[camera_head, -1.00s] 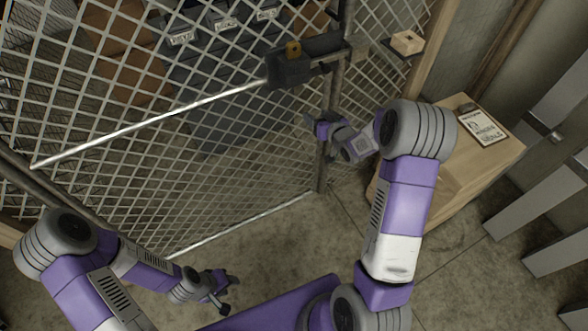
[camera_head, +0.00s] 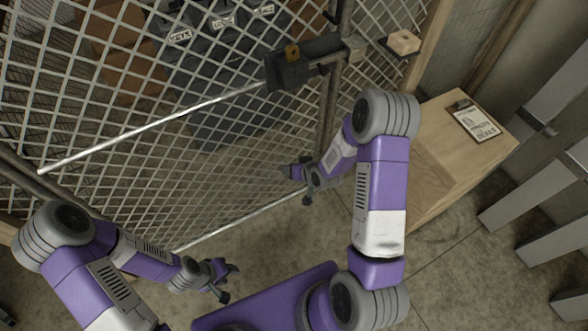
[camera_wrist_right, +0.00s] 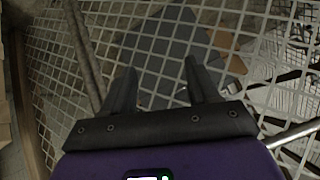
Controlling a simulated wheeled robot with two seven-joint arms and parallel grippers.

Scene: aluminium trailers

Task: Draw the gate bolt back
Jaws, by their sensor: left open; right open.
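The gate bolt (camera_head: 326,62) is a dark metal bar beside the dark lock box (camera_head: 287,70), at the gate's right edge near the top of the head view. The mesh gate (camera_head: 185,150) fills the left and middle. My right gripper (camera_head: 284,171) is open and empty, below the lock box and in front of the mesh. Its two dark fingers (camera_wrist_right: 158,85) point at the mesh in the right wrist view, where the bolt is not visible. My left gripper (camera_head: 232,280) is open and empty, low in front of the gate.
A wooden box (camera_head: 440,165) with a clipboard (camera_head: 474,120) on top stands right of the gate. A small wooden block (camera_head: 404,42) sits on a ledge near the post. Grey beams (camera_head: 535,190) stand at far right. Boxes lie behind the mesh. Floor is clear between.

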